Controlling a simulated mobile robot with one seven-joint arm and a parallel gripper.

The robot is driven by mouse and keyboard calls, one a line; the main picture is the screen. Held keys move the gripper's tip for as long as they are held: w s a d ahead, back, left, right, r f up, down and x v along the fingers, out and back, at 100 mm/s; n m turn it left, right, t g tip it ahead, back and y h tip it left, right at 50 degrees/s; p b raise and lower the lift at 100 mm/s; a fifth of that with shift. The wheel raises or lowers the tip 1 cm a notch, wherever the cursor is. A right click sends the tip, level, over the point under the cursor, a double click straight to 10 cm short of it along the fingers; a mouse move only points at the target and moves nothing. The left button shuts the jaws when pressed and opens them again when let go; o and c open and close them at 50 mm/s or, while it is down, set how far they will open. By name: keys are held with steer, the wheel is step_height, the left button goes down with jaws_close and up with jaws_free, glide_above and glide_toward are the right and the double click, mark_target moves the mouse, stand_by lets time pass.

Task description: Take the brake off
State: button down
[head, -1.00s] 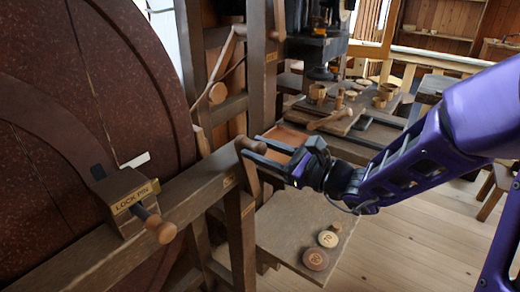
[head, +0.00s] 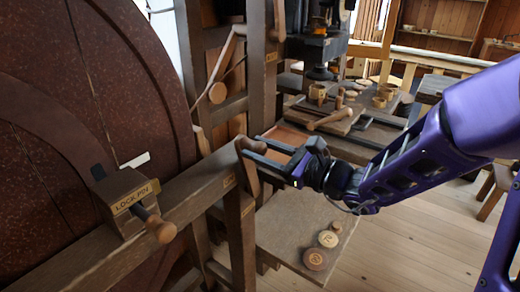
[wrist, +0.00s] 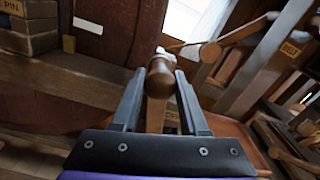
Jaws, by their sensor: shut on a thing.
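A wooden lever (head: 250,178) with a rounded knob stands at a dark timber beam, right of the big reddish-brown wheel (head: 150,90). Taking it for the brake lever is a guess; a small tag (head: 229,181) on the beam beside it is too small to read. My gripper (head: 254,150) reaches in from the right and is shut on the lever near its top. In the wrist view the knob (wrist: 160,75) sits between my fingertips, and the shaft runs down between the fingers.
A wooden block labelled LOCK PIN (head: 125,200) holds a pin with a wooden knob (head: 161,229) at the left. A post labelled BELT (wrist: 290,48) stands at the right of the wrist view. Round tokens (head: 315,259) lie on a low shelf. A bench with wooden cups stands behind.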

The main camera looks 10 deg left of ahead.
steer(key=shift+w+d+r+m+p, duration=0.25)
steer(key=shift+w+m+p, duration=0.2)
steer(key=shift+p, duration=0.2)
steer(key=w+d+f+m+p, duration=0.1)
steer(key=w+d+m+p, duration=0.3)
steer(key=w+p, duration=0.3)
steer(key=shift+w+m, duration=0.45)
steer(key=shift+w, duration=1)
steer(key=shift+d+f, duration=0.1)
steer(key=shift+c, duration=2.2)
jaws_free()
steer(key=shift+w, duration=0.1)
